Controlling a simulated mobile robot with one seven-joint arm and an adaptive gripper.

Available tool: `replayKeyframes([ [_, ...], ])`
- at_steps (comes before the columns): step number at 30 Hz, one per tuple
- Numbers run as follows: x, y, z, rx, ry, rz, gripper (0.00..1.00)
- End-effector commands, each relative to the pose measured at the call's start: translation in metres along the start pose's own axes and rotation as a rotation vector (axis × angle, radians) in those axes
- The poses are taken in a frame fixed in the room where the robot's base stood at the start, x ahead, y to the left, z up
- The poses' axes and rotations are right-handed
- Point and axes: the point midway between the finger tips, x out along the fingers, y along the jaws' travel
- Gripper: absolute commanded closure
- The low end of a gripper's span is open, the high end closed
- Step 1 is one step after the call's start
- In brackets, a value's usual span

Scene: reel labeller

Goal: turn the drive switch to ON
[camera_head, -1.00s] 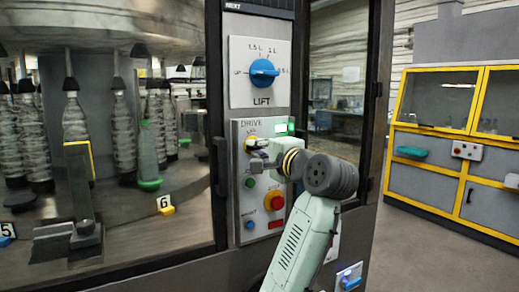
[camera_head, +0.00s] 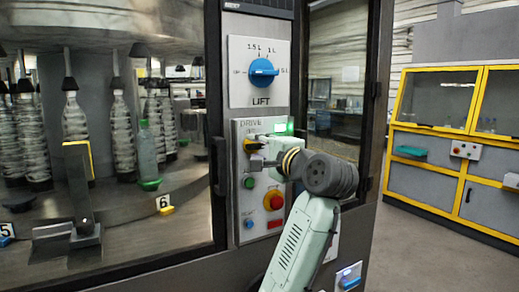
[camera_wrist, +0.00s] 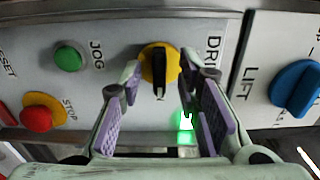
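The drive switch is a yellow disc with a black handle (camera_wrist: 160,68), seen in the wrist view below the DRIVE lettering of the panel. In the head view, only part of the drive switch (camera_head: 250,146) shows at the left of my gripper (camera_head: 265,150). In the wrist view my gripper (camera_wrist: 162,82) is open, with its purple-padded fingers apart on either side of the switch. I cannot tell whether either finger touches it. The handle points along the gap between the fingers. A green lamp (camera_wrist: 186,126) beside the switch is lit.
The blue LIFT knob (camera_head: 262,72) sits above on its own plate. Below the switch are a green JOG button (camera_wrist: 68,57), a red STOP button on yellow (camera_wrist: 38,116) and a blue button (camera_head: 250,224). Glass with bottles behind stands left.

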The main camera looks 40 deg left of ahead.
Motion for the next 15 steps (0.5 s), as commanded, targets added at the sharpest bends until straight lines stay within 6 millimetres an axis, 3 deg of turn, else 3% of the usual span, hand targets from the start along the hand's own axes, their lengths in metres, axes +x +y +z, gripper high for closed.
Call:
replayKeyframes([
  [8, -0.002, 0.000, 0.000, -0.001, -0.001, 0.000, 0.69],
  [15, -0.038, 0.000, -0.001, -0.001, 0.003, -0.002, 0.69],
])
